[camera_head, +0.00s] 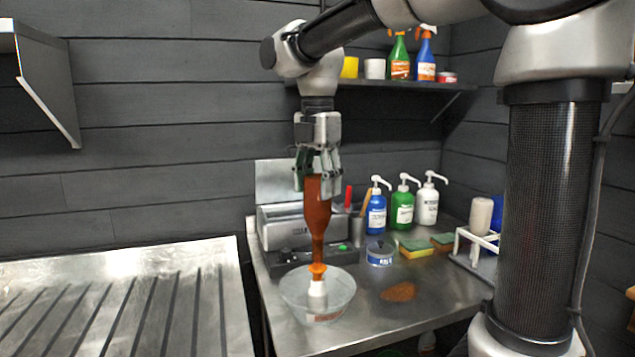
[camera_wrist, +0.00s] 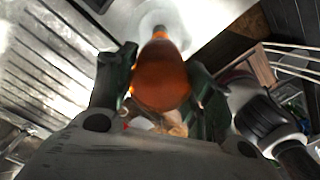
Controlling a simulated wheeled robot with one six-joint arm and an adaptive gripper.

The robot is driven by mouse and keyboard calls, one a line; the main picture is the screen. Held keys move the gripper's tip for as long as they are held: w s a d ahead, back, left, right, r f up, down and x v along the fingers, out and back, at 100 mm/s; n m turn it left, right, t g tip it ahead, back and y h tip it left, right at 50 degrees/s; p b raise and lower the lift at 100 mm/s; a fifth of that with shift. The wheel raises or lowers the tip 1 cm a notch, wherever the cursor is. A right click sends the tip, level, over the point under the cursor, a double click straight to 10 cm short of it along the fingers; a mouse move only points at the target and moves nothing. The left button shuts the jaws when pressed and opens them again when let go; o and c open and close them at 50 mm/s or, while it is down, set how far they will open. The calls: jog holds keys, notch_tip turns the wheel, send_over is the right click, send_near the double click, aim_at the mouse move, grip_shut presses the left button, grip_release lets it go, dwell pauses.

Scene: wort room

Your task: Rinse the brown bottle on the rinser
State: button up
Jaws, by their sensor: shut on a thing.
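The brown bottle (camera_head: 317,210) hangs upside down from my gripper (camera_head: 317,178), neck pointing down. My gripper is shut on its body near the base. The rinser is a clear round bowl (camera_head: 345,299) with a white upright nozzle (camera_head: 317,296) in its middle, on the metal counter. The bottle's mouth is at the top of the nozzle, in line with it; I cannot tell if they touch or how far the nozzle goes in. In the wrist view the bottle (camera_wrist: 161,75) sits between the dark fingers, and the pale bowl shows beyond it.
A grey machine (camera_head: 285,228) stands behind the rinser. A brown patch (camera_head: 398,292) lies on the counter. A ribbed metal drainboard (camera_head: 130,305) is at left.

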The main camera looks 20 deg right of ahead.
aim_at(318, 198)
jog(key=shift+f, duration=0.8)
dwell(0.4)
jog(key=shift+f, duration=0.95)
jog(key=shift+r, duration=1.05)
jog(key=shift+f, duration=0.15)
